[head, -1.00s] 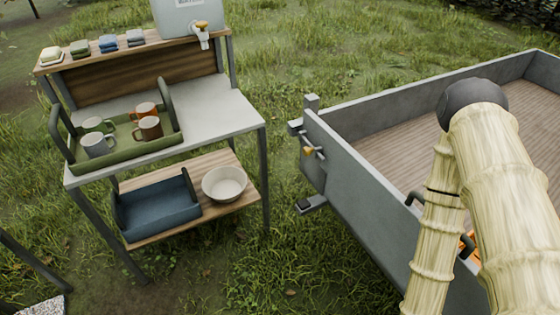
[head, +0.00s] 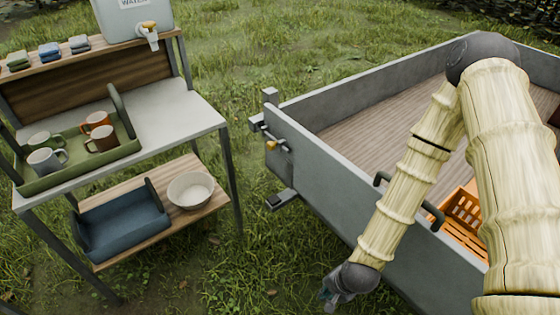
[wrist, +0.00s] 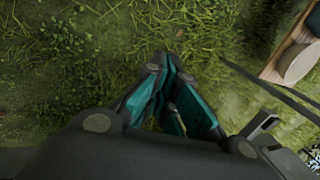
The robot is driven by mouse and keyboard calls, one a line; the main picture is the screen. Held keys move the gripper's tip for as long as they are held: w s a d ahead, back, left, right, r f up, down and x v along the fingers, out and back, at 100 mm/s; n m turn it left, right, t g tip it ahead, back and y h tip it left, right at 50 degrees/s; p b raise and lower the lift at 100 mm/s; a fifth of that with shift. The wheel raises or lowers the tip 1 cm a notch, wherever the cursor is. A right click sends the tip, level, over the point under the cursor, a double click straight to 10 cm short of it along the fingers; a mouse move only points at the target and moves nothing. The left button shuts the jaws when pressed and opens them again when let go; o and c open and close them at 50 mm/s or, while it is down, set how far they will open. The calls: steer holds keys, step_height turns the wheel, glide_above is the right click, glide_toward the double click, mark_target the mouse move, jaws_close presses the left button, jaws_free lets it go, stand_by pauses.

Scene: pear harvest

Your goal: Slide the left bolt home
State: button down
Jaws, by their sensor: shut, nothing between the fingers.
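The left bolt (head: 272,143) is a small grey rod with a brass-coloured knob, at the left end of the grey tailgate (head: 325,185) near the corner post (head: 270,97). How far the rod is slid in is too small to tell. My gripper (head: 328,298) hangs low in front of the tailgate, below and to the right of the bolt and apart from it. In the wrist view my gripper (wrist: 164,66) has its teal-padded fingers together and empty, above grass. The bolt is not seen in the wrist view.
A table (head: 185,118) with a tray of mugs and a lower shelf stands left of the trailer, with grass between. A bracket (head: 282,199) juts out below the bolt. A dark handle (head: 437,218) is on the tailgate, and an orange crate (head: 462,212) stands inside the trailer.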

mark_target(271, 142)
steer(key=w+a+r+m+t+y+b, duration=0.1)
steer(key=w+a+r+m+t, duration=0.15)
steer(key=w+r+m, duration=0.4)
steer(key=w+a+r+m+t+y+b, duration=0.1)
steer(key=w+a+r+m+b, duration=0.15)
steer(key=w, duration=0.75)
steer(key=w+r+m+t+y, duration=0.1)
steer(key=w+r+m, duration=0.3)
steer(key=r, duration=0.4)
steer(key=w+a+r+m+t+y+b, duration=0.1)
steer(key=w+r+m, duration=0.4)
steer(key=w+r, duration=0.2)
steer(key=shift+a+r+t, duration=0.2)
steer(key=shift+r+t, duration=0.15)
steer(key=shift+r, duration=0.3)
steer(key=shift+w, duration=0.1)
steer(key=w+a+r+x, duration=0.1)
steer(key=r+x, duration=0.1)
steer(key=x, duration=1)
steer(key=shift+w, duration=0.3)
steer(key=shift+a+r, duration=0.1)
steer(key=shift+a, duration=0.05)
